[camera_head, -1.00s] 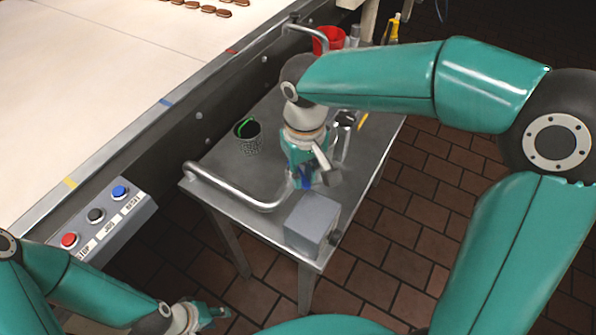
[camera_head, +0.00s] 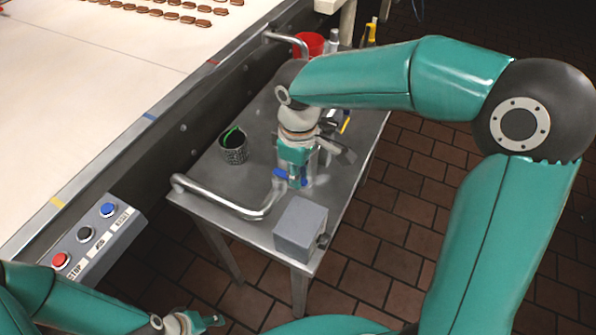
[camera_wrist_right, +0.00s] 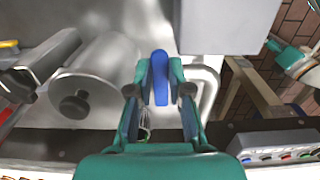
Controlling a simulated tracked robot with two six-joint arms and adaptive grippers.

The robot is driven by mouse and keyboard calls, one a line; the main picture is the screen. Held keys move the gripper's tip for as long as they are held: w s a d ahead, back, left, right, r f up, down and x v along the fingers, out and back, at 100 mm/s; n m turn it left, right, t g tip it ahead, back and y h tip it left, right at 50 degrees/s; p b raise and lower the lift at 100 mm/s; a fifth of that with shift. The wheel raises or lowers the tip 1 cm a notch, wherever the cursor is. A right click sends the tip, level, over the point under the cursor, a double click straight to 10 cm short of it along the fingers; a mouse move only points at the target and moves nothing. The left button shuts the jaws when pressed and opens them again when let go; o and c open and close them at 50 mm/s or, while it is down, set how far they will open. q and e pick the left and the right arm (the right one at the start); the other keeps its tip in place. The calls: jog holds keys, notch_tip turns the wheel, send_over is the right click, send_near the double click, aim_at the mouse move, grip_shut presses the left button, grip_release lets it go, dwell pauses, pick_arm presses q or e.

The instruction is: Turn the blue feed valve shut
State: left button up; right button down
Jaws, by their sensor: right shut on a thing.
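The blue feed valve's handle (camera_head: 281,174) shows beside my right gripper (camera_head: 294,180) above the steel cart, near the bent rail. In the right wrist view the blue handle (camera_wrist_right: 160,72) stands between the two teal fingers of my right gripper (camera_wrist_right: 160,88), which is shut on it. The gripper and wrist hide much of the valve body in the head view. My left gripper (camera_head: 207,321) hangs low at the bottom edge of the head view, away from the cart; its jaws are too small to read.
The steel cart (camera_head: 213,200) carries a grey box (camera_head: 300,226), a dark mesh cup (camera_head: 233,148) and a red container (camera_head: 309,44). A button panel (camera_head: 90,235) is at the left, beside the pale conveyor (camera_head: 90,90) with several sandwiches. Brick floor lies right of the cart.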

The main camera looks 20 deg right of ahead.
jog(key=shift+w+r, duration=0.1)
jog(key=c, duration=1.1)
grip_release()
notch_tip(320, 180, up, 12)
jog(key=shift+f, duration=0.1)
